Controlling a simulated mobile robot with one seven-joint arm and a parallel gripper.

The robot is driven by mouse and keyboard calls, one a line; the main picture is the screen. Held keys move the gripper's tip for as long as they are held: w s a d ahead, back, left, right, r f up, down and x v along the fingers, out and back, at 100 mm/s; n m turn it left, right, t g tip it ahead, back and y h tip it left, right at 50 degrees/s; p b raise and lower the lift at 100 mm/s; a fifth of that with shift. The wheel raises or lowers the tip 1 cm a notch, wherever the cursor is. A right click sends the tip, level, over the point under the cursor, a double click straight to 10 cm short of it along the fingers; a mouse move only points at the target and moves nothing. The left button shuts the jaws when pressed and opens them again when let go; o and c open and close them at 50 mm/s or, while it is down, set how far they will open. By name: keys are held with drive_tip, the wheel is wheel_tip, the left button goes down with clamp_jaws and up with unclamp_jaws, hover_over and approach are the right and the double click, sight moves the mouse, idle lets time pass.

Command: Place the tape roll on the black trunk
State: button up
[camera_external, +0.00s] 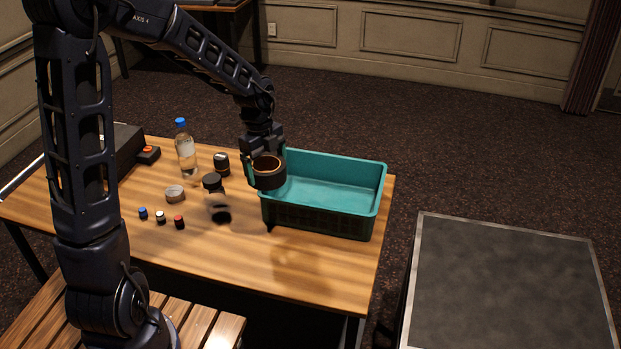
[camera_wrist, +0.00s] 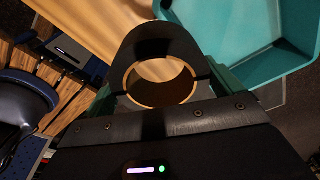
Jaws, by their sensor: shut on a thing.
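The tape roll (camera_external: 268,180) is black outside with a brown inner ring. My gripper (camera_external: 264,160) is shut on it and holds it above the table, at the left end of the teal crate. In the wrist view the tape roll (camera_wrist: 163,62) sits between the fingers, its hole facing the camera. The black trunk (camera_external: 515,285) stands at the lower right, apart from the table, with a flat dark top and a pale metal edge. Its top is bare.
The teal crate (camera_external: 378,190) stands on the wooden table (camera_external: 300,262) just right of my gripper. A water bottle (camera_external: 186,152), a dark-capped jar (camera_external: 216,203) and several small items stand left of it. A gap of floor separates table and trunk.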

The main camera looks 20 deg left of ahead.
drive_tip(key=w+d+f+m, duration=0.2)
drive_tip(key=d+m, duration=0.1)
drive_tip(key=d, duration=1.1)
drive_tip(key=w+d+f+m, duration=0.2)
drive_tip(key=w+d+m, duration=0.15)
drive_tip(key=d, duration=1.05)
drive_tip(key=s+d+f+m, duration=0.2)
drive_tip(key=s+d+f, duration=0.15)
drive_tip(key=d, duration=0.65)
drive_tip(key=s+d+f+m+y, duration=0.1)
drive_tip(key=s+d+f+m, duration=0.2)
drive_tip(key=d, duration=0.6)
drive_tip(key=s+d+f+m, duration=0.1)
drive_tip(key=s+d+f, duration=0.3)
drive_tip(key=d, duration=0.6)
drive_tip(key=shift+g, duration=0.3)
drive_tip(key=f, duration=1.2)
drive_tip(key=s+f, duration=0.1)
drive_tip(key=f, duration=0.6)
drive_tip(key=shift+s+a, duration=0.1)
drive_tip(key=shift+a, duration=0.05)
drive_tip(key=shift+f, duration=0.1)
drive_tip(key=o, duration=0.7)
drive_tip(key=shift+f, duration=0.1)
drive_tip(key=shift+o, duration=0.8)
